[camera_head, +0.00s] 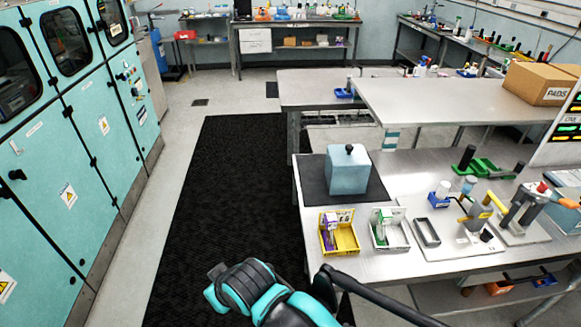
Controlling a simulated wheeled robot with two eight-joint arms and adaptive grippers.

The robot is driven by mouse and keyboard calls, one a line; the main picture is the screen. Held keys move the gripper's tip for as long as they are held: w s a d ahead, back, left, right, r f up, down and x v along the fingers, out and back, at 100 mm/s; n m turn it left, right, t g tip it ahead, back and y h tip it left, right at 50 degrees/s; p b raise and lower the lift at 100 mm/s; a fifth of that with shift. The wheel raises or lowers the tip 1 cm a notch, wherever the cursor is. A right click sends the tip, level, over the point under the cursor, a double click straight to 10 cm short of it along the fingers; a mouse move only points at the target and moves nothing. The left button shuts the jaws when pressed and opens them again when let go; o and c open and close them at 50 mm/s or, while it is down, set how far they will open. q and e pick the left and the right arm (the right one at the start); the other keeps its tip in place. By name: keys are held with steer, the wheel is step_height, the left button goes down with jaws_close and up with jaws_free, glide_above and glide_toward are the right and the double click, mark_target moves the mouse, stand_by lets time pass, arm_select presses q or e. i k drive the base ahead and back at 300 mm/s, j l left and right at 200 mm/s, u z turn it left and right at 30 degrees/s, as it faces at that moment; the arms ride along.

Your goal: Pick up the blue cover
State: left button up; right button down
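The blue cover (348,174) is a light blue, box-shaped cover with a black knob on top. It stands upright on a dark mat (312,181) at the left end of the metal workbench. Nothing of mine touches it. Teal and black links of my arm show at the bottom middle, below and to the left of the cover and apart from it. I cannot make out any gripper fingers there. What is under the cover is hidden.
A yellow bin (340,238) and a grey bin (391,237) stand in front of the mat. A black tray (427,232), tools and a fixture fill the bench to the right. A black floor mat (215,200) lies clear left of the bench.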

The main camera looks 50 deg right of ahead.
mark_target(347, 167)
steer(key=i+j+z, duration=0.2)
steer(key=i+j, duration=0.45)
steer(key=i+z, duration=0.15)
steer(key=z, duration=0.25)
steer(key=i+z, duration=0.15)
steer(key=z, duration=0.2)
steer(key=i+z, duration=0.15)
steer(key=z, duration=0.25)
steer(key=i+j+z, duration=0.1)
steer(key=z, duration=0.25)
steer(key=i, duration=0.05)
